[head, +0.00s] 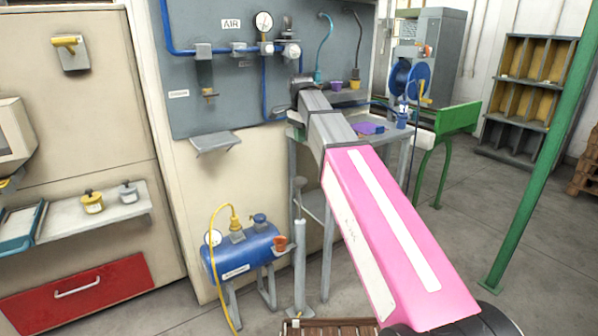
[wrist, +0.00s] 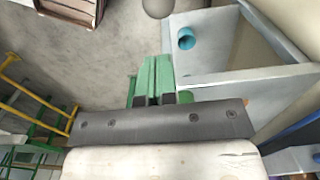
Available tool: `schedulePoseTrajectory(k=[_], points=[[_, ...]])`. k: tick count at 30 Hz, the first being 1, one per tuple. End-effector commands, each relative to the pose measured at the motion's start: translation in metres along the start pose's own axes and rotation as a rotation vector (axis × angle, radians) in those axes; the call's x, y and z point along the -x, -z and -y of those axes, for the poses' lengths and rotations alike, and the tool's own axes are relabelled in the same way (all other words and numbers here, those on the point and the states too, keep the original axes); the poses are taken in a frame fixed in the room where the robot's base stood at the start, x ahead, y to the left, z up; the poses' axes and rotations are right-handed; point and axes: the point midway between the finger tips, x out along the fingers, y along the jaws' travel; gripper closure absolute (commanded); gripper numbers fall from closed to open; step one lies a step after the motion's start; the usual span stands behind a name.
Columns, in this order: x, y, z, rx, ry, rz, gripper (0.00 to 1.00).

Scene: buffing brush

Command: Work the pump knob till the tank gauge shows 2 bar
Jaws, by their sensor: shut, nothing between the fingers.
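The blue tank (head: 242,256) stands on legs low at the wall in the head view. Its round white gauge (head: 213,238) sits at its left end; the needle is too small to read. The pump (head: 299,265) stands upright to the right of the tank, with its grey knob (head: 299,182) on top of the rod. In the wrist view, a grey rounded thing (wrist: 157,7) at the top edge looks like this knob, beyond my fingertips and apart from them. My gripper (wrist: 153,62) has green fingers pressed together and empty.
A grey bench (head: 335,205) stands right behind the pump. A yellow hose (head: 214,285) runs from the tank to the floor. A brown slatted thing (head: 330,326) lies on the floor in front of the pump. A green post (head: 535,160) stands at right.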

Motion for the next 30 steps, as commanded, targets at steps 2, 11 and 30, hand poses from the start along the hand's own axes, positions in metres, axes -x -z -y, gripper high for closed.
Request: schedulePoseTrajectory(k=[2,11,30], points=[[0.001,0.000,0.000,-0.001,0.000,0.000,1.00],[-0.002,0.000,0.000,0.000,0.000,0.000,1.00],[-0.093,0.000,-0.001,0.001,-0.002,0.001,1.00]])
